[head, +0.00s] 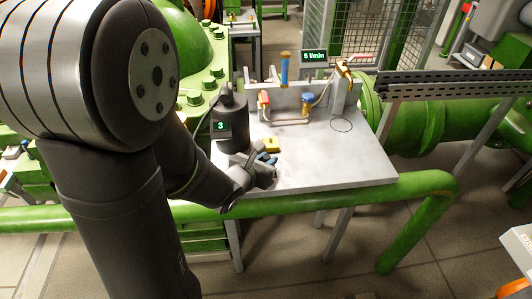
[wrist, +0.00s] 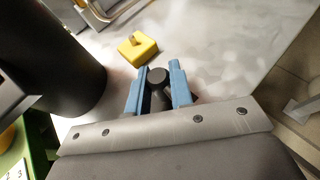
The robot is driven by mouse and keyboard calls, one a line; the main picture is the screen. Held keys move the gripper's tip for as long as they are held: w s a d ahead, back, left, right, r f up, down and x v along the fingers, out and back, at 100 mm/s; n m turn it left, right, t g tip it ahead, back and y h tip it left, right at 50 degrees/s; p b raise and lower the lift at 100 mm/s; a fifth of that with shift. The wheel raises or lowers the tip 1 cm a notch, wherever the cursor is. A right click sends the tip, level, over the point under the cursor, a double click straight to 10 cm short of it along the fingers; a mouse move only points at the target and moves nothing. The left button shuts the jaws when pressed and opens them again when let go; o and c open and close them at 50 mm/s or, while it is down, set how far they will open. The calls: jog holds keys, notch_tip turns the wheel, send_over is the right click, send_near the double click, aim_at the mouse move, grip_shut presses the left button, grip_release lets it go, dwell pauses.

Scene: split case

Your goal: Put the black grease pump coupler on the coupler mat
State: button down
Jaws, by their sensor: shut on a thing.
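My gripper (wrist: 158,90), with two blue fingers, is shut on a small dark part with a round top, the black grease pump coupler (wrist: 157,77). In the head view my gripper (head: 268,160) is low over the near part of the grey table; the coupler is too small to make out there. I cannot pick out a coupler mat for certain.
A yellow block (head: 271,145) with a small knob sits just beyond my gripper; it also shows in the wrist view (wrist: 138,48). A black cylinder (head: 232,130) marked 3 stands close on the left. Pipe fittings (head: 287,112) line the back. The table's right (head: 340,165) is clear.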

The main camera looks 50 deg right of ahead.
jog(key=shift+f, duration=0.35)
jog(key=shift+f, duration=0.6)
jog(key=c, duration=1.2)
grip_release()
jog(key=shift+a+r, duration=0.1)
jog(key=shift+v, duration=8.6)
jog(key=shift+s, duration=0.15)
